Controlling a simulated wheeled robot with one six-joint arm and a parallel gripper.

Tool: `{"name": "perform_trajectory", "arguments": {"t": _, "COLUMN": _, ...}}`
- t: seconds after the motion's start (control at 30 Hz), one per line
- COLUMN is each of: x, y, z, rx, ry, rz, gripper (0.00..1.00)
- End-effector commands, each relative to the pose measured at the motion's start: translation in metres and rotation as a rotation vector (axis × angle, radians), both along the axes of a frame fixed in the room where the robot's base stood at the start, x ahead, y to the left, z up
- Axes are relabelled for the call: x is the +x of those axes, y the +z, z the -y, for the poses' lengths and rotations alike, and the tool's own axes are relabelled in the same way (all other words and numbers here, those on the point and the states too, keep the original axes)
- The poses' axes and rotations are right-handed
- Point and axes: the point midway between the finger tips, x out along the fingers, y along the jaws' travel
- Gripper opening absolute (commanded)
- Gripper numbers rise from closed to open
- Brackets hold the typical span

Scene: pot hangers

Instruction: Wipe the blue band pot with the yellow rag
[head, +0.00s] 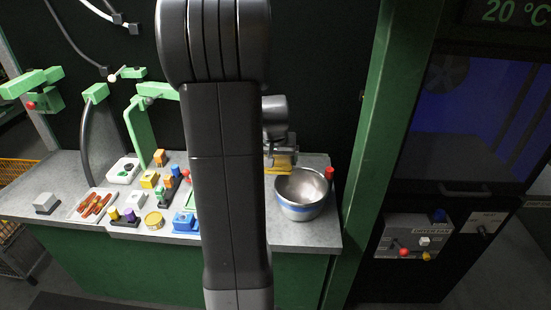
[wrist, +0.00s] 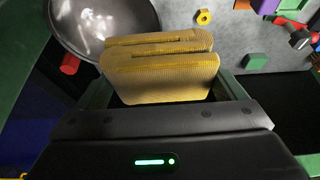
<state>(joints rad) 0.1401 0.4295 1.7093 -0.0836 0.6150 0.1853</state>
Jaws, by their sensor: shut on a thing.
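The blue band pot (head: 302,196) is a steel bowl-shaped pot with a blue stripe around its side. It stands upright at the right end of the grey counter, and its rim and inside show at the top left of the wrist view (wrist: 110,22). The yellow rag (wrist: 160,72) is a folded, ribbed pad. My gripper (wrist: 160,98) is shut on it. In the head view the rag (head: 282,167) is just behind and left of the pot's rim. I cannot tell whether rag and pot touch. My arm hides part of the counter.
A red cylinder (head: 329,174) stands beside the pot at right. Several coloured blocks, a blue box (head: 185,223), a round yellow tin (head: 154,221) and a tray of sausage-like items (head: 96,205) lie on the left of the counter (head: 295,235). A green post (head: 365,150) rises right of the pot.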

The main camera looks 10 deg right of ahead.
Motion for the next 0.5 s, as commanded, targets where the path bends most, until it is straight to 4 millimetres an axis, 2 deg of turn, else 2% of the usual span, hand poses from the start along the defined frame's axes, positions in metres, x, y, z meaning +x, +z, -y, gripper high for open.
{"name": "perform_trajectory", "arguments": {"t": 0.5, "x": 0.0, "y": 0.041, "z": 0.0, "rx": 0.0, "ry": 0.0, "rz": 0.001, "gripper": 0.61}}
